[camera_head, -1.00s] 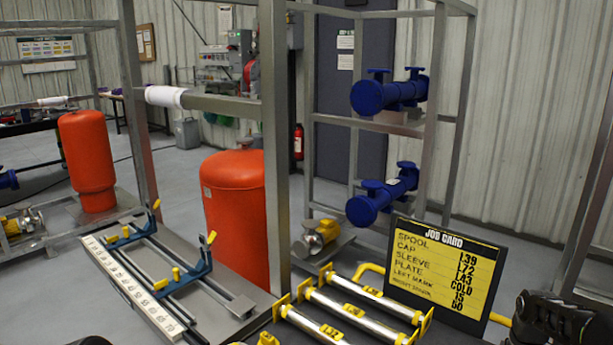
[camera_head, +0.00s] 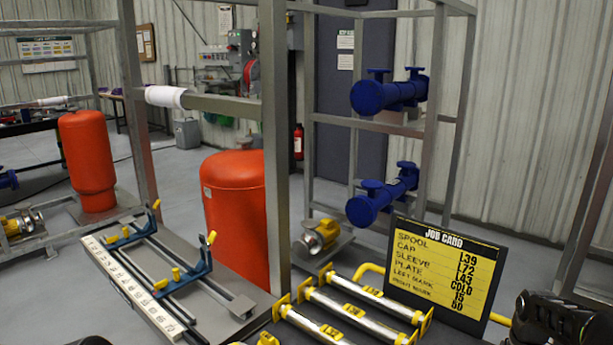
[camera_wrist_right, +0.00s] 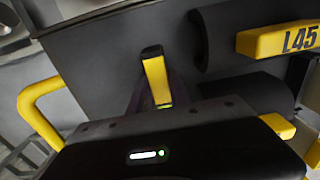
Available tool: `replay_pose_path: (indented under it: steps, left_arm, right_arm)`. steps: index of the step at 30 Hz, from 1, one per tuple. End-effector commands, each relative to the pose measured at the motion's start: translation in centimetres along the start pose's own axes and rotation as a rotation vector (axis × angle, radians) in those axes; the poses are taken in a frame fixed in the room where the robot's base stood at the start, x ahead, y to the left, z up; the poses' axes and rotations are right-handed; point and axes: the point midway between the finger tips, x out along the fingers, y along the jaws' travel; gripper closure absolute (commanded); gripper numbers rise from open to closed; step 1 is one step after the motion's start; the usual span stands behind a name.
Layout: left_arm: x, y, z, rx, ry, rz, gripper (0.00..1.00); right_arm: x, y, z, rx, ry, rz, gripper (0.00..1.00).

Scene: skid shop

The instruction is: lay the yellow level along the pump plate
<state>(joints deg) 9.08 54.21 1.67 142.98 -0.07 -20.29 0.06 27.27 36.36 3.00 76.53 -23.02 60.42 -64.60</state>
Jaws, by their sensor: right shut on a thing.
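My right gripper (camera_head: 553,318) is a dark shape at the lower right of the head view, its fingertips hard to make out there. In the right wrist view it is shut on a narrow yellow bar with a black end and a small green spot, which looks like the yellow level (camera_wrist_right: 157,80). Most of the level is hidden by the dark gripper body. I cannot tell which plate is meant.
The job card (camera_head: 437,272) stands at front right, beside several steel spools (camera_head: 345,312) with yellow ends. A white scale (camera_head: 130,290) and blue clamps (camera_head: 190,275) lie at left. A frame post (camera_head: 274,150) stands before the red tank (camera_head: 235,205). A yellow L45 block (camera_wrist_right: 285,38) is near the right gripper.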

Motion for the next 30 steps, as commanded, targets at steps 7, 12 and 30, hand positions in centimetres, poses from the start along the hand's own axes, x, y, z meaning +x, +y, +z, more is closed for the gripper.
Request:
replay_pose_path:
  steps: [7, 12, 30]
  left_arm:
    - [0.0, 0.0, 0.0, 0.000, 0.000, 0.000, 0.19]
    - [-0.1, 0.0, 0.0, 0.000, 0.000, 0.000, 0.19]
    - [-2.3, 0.9, 0.0, 0.000, 0.000, 0.000, 0.19]
  right_arm:
    - [0.0, 0.0, 0.0, 0.000, 0.000, 0.001, 1.00]
    - [-0.1, 0.1, 0.0, 0.000, 0.001, 0.002, 1.00]
    - [-3.8, 0.1, 0.0, 0.000, 0.001, 0.002, 1.00]
